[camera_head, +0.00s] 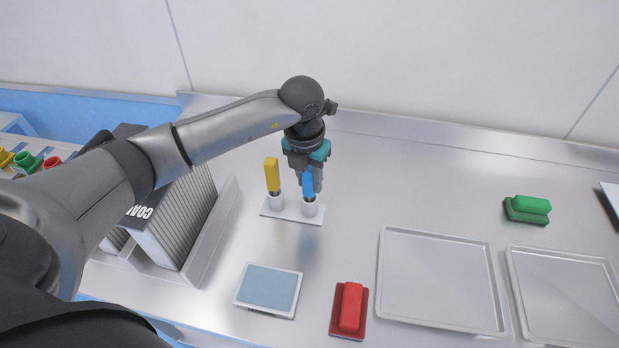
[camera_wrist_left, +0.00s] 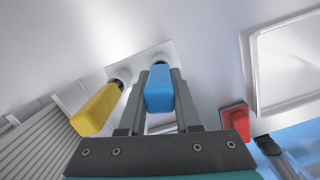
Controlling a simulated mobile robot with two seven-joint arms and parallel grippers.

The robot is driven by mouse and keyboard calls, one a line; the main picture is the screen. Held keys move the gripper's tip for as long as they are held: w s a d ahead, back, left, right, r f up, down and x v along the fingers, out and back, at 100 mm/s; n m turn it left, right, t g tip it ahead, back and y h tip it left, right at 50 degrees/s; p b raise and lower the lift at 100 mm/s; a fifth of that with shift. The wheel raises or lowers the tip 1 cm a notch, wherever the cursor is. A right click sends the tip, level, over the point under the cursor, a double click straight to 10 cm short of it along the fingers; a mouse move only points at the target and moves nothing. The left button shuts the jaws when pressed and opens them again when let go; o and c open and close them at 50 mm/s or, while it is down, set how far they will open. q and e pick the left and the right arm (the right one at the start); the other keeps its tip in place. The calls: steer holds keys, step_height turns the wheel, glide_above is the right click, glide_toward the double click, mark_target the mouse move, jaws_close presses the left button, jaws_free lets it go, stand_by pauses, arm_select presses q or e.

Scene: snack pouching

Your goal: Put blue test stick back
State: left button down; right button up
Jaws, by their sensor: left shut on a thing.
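The blue test stick (camera_head: 308,186) is upright at the right white cup of a small white holder (camera_head: 291,214), its lower end at or in the cup. My left gripper (camera_head: 313,184) is above that cup, shut on the blue stick; in the left wrist view the blue handle (camera_wrist_left: 159,90) sits between the two fingers (camera_wrist_left: 160,100). The yellow test stick (camera_head: 272,174) stands in the left cup, and it also shows in the left wrist view (camera_wrist_left: 97,110), beside the fingers. I cannot tell how deep the blue stick sits. My right gripper is not in view.
A box of grey pouches (camera_head: 180,225) stands close left of the holder. A blue-grey pad (camera_head: 268,289), a red block (camera_head: 350,309) and a metal tray (camera_head: 440,279) lie in front. A green block (camera_head: 527,208) is at right. The counter right of the holder is clear.

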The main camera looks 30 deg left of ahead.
arm_select(q)
jaws_free()
stand_by(0.8)
stand_by(0.5)
step_height(320, 180, up, 11)
steer(key=s+p, duration=0.1)
steer(key=p, duration=0.7)
steer(key=shift+s+p, duration=0.15)
steer(key=shift+p, duration=0.2)
stand_by(0.7)
steer(key=shift+r, duration=0.1)
step_height(320, 180, up, 6)
steer(key=p, duration=0.4)
stand_by(0.5)
